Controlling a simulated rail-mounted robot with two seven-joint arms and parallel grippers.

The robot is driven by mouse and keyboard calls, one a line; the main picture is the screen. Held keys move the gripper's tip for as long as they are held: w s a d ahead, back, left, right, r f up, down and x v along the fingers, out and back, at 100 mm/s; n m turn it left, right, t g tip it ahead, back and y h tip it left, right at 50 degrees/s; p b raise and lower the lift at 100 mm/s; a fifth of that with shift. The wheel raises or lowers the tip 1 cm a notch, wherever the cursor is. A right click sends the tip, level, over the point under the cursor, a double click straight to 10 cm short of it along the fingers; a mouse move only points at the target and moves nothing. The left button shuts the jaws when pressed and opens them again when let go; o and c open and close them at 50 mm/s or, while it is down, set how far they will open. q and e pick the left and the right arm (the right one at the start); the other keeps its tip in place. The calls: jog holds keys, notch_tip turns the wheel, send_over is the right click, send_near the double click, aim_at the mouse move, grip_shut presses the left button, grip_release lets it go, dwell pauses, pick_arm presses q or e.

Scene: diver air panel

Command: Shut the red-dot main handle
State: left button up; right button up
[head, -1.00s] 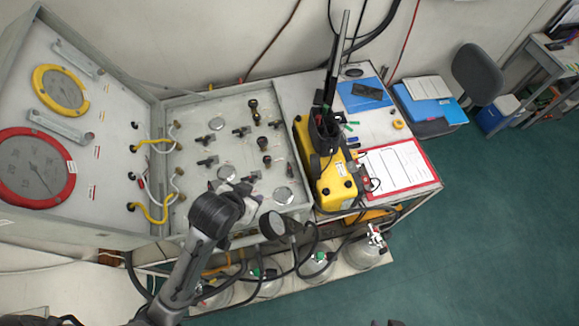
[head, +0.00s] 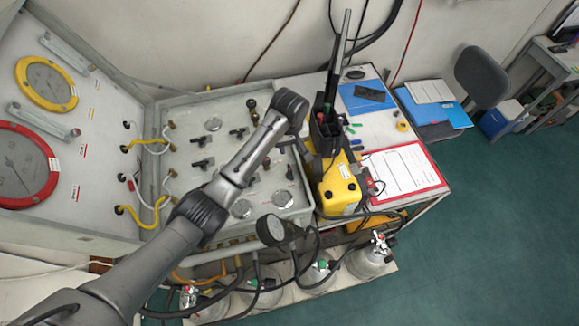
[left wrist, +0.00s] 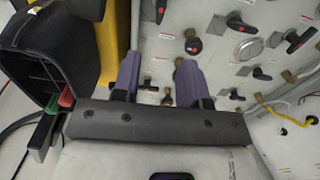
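The sloped valve panel (head: 185,185) carries several black handles; it also shows in the left wrist view (left wrist: 215,70). I cannot tell which is the main handle. My left gripper (left wrist: 160,80) is open, its two purple fingers apart over the panel. A small dark knob (left wrist: 167,98) shows between the fingers, apparently untouched. In the head view my left arm covers part of the panel. My right gripper is not in view.
A yellow case (head: 338,190) with a black holder (head: 326,138) stands right of the panel, close to my left wrist. A round black gauge (head: 271,230) and hoses hang at the front edge. Gas cylinders (head: 318,273) stand below. Large dial gauges (head: 45,82) are on the left.

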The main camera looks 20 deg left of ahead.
aim_at(290, 169)
pick_arm(q)
notch_tip(290, 169, down, 13)
jog(key=shift+r, duration=0.15)
dwell(0.4)
grip_shut()
dwell(0.3)
